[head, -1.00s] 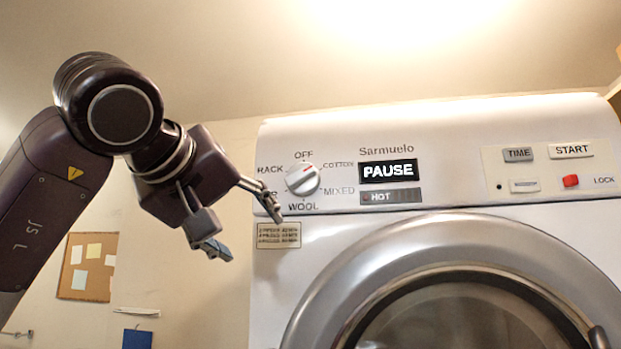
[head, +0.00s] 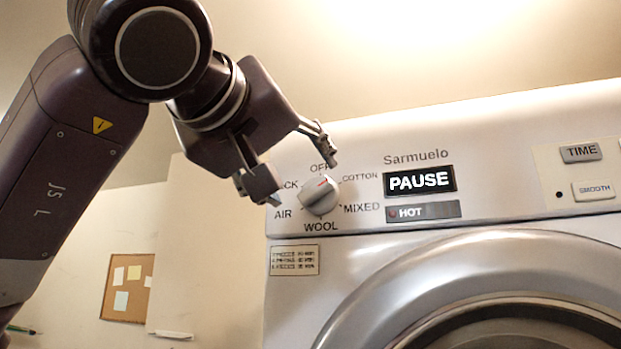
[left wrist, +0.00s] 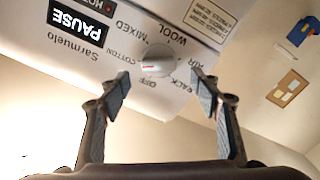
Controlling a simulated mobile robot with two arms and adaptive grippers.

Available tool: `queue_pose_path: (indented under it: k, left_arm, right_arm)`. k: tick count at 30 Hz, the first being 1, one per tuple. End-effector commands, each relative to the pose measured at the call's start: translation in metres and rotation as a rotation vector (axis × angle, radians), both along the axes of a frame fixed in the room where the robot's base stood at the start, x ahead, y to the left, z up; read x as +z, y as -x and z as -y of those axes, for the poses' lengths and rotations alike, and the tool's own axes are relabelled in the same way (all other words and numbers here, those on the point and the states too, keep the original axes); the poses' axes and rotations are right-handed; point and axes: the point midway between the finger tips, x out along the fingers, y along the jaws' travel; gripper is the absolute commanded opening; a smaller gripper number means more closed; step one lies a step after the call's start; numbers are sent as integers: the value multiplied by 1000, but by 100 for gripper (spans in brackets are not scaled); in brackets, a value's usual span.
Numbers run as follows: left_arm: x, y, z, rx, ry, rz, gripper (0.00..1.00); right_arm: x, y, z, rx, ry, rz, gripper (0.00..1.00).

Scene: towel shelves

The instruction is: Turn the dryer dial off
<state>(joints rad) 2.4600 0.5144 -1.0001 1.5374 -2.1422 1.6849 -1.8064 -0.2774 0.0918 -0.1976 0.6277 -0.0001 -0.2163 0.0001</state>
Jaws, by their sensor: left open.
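The white dryer (head: 375,155) fills the right of the head view. Its round grey dial (head: 320,195) has a red mark pointing up and slightly right, between OFF and COTTON. My left gripper (head: 300,178) is open, its fingers reaching toward the dial and partly covering the RACK and OFF labels. In the left wrist view the dial (left wrist: 157,62) appears upside down, ahead of and between the two open fingertips (left wrist: 160,88), with nothing held. My right gripper is not in view.
A PAUSE display (head: 419,181) and a HOT indicator (head: 422,211) are right of the dial. TIME (head: 581,152) and SMOOTH (head: 594,190) buttons are farther right. The round door (head: 400,290) is below. A cork board (head: 127,287) hangs on the wall behind.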

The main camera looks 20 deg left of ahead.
Motion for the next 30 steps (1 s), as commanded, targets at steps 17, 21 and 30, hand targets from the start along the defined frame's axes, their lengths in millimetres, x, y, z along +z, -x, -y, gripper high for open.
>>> queue_pose_path:
  k: [17,21,30]
  left_arm:
    - [-1,-41,2,0,-1,-2,58]
    - [-1,-41,2,0,-1,-2,47]
    - [-1,-41,2,0,-1,-4,16]
  right_arm:
    - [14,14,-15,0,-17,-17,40]
    - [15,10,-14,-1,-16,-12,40]
    - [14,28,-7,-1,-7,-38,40]
